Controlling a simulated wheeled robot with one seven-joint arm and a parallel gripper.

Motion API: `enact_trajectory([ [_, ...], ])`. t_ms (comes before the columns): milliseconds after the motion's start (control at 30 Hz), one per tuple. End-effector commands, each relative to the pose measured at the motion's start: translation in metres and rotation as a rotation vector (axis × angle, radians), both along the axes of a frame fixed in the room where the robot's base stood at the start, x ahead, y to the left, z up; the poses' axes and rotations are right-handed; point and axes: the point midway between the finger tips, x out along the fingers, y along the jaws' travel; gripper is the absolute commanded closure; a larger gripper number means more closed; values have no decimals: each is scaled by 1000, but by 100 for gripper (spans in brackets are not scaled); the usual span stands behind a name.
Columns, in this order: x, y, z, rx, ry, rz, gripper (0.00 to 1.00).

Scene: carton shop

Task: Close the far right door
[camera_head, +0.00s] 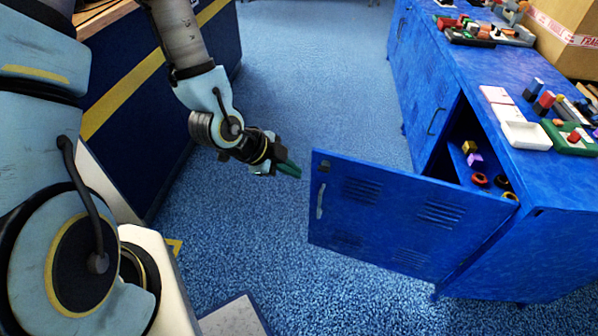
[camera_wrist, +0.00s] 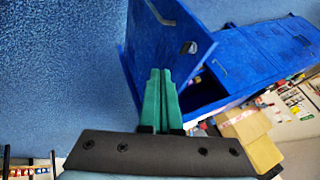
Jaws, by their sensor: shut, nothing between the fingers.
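The open blue door (camera_head: 390,212) swings out from the right end of the blue cabinet (camera_head: 480,90), with vent slots and a pale handle near its free edge. My gripper (camera_head: 290,169) is shut and empty, just left of the door's upper free corner in the head view; I see no clear contact. In the wrist view the green fingers (camera_wrist: 160,75) are together, and the open door (camera_wrist: 165,40) stands just beyond them. The cabinet opening (camera_head: 455,150) shows a yellow block, a purple block and red and dark rings inside.
The cabinet top carries white trays (camera_head: 525,134), a green tray (camera_head: 575,143), several small coloured parts and a cardboard box (camera_head: 565,35). A dark blue counter with a yellow stripe (camera_head: 120,92) stands at left. Blue floor (camera_head: 310,80) lies clear between counter and cabinet.

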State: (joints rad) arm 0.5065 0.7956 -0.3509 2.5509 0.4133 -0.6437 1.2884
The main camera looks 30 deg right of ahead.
Motion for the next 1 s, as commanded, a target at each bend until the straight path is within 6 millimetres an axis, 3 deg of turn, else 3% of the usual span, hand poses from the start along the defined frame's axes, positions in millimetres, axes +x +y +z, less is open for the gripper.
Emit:
enact_trajectory([
  [100, 1, -4, -11, -3, -1, 3, 100],
  [533, 0, -12, -23, 2, -2, 4, 100],
  [967, -2, -58, -81, 4, 2, 3, 100],
  [1000, 5, -64, -76, 1, 0, 7, 100],
])
